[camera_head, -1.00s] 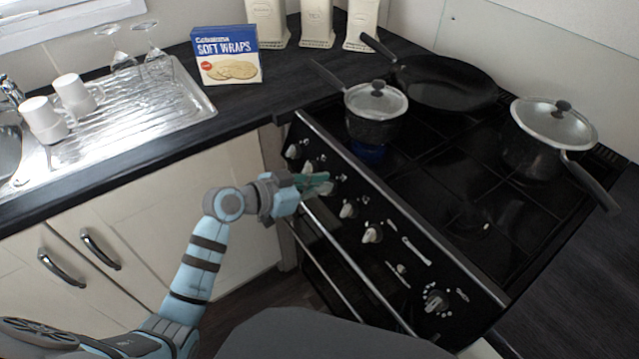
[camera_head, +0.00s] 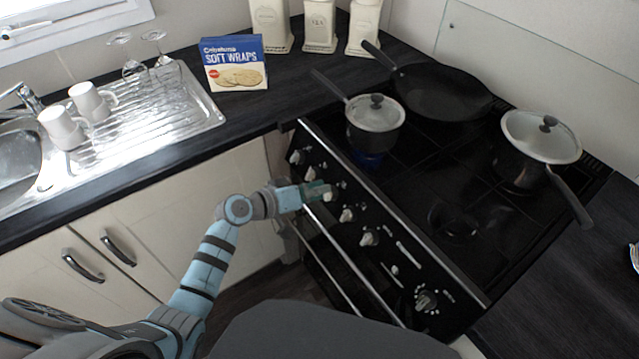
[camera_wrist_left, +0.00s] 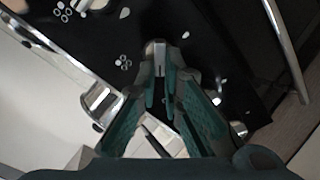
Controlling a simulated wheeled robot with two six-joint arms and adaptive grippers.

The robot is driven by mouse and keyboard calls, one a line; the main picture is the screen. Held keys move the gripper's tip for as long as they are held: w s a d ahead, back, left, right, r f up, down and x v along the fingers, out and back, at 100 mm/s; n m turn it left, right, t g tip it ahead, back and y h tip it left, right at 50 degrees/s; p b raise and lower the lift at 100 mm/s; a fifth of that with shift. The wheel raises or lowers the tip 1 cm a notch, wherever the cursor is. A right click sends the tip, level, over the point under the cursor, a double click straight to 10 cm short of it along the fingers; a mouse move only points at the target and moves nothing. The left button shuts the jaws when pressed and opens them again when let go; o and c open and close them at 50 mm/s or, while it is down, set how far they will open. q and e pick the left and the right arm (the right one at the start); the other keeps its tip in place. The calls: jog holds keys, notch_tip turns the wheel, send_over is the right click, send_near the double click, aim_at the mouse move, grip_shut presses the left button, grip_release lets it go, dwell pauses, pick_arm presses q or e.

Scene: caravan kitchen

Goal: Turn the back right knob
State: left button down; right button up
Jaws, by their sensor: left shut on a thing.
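My left gripper (camera_head: 316,194) is at the stove's front control panel, its fingers shut on a pale knob (camera_head: 328,192). The gripper (camera_wrist_left: 165,88) fills the middle of the left wrist view, with a light-coloured knob (camera_wrist_left: 157,52) at its fingertips. The fingers partly hide the held knob. Other pale knobs on the panel are one at the far end (camera_head: 296,156), one beside it (camera_head: 309,173), and two on the nearer side (camera_head: 347,215) and (camera_head: 369,237). My right gripper is not in view.
A lidded saucepan (camera_head: 375,122) stands over a blue flame on the hob. A frying pan (camera_head: 440,88) and another lidded pot (camera_head: 538,140) stand at the back and right. An empty burner (camera_head: 455,222) shows a faint bluish ring. The oven rail (camera_head: 345,262) runs below the panel.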

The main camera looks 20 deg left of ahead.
pick_arm(q)
jog(key=shift+a+f+n+p, duration=0.1)
jog(key=shift+n+p, duration=0.6)
jog(key=shift+n, duration=0.75)
jog(key=shift+a+f+n+p, duration=0.15)
jog(key=shift+n+p, duration=0.6)
jog(key=shift+n, duration=0.65)
jog(key=shift+a+f+n+p, duration=0.1)
jog(key=shift+n+p, duration=0.6)
jog(key=shift+n, duration=0.75)
jog(key=c, duration=1.7)
grip_release()
jog(key=v, duration=1.2)
jog(key=shift+d+r, duration=0.1)
jog(key=shift+d, duration=0.05)
